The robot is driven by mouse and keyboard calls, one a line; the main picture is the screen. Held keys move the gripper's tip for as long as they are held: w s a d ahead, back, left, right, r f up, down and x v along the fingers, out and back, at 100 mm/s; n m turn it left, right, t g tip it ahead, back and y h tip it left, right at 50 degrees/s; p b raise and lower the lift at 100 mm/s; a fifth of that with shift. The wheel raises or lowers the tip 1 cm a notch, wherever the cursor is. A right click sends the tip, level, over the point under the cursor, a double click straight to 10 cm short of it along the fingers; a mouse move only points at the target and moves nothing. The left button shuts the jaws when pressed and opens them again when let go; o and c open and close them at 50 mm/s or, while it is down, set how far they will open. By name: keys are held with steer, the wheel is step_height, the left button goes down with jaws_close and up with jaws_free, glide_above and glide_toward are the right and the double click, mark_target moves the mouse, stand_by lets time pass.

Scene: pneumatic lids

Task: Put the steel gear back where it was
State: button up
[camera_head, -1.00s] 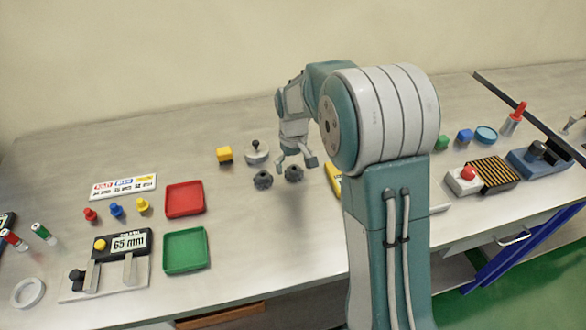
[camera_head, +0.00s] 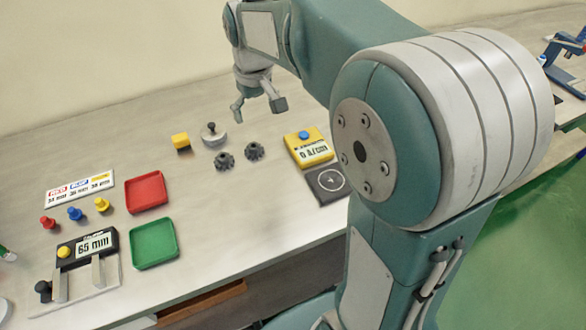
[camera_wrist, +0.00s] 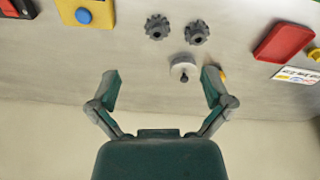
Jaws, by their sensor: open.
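Two dark grey toothed gears lie side by side on the bench, a left one (camera_head: 224,161) and a right one (camera_head: 254,151). I cannot tell which is the steel one. In the wrist view they show swapped, the left one here (camera_wrist: 196,33) and the right one here (camera_wrist: 157,27). My gripper (camera_head: 258,107) is open and empty, raised above the bench behind the gears and apart from them.
A grey knobbed disc (camera_head: 213,135) and a yellow-black block (camera_head: 181,142) stand behind the gears. A yellow scale (camera_head: 307,147) and dark circle-marked plate (camera_head: 327,184) lie right. Red (camera_head: 147,191) and green (camera_head: 154,243) trays lie left. Bench in front of the gears is clear.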

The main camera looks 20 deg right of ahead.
steer(key=s+m+t, duration=0.2)
steer(key=s+t, duration=0.2)
steer(key=s, duration=1.7)
steer(key=shift+s+r, duration=0.15)
steer(key=shift+r, duration=0.25)
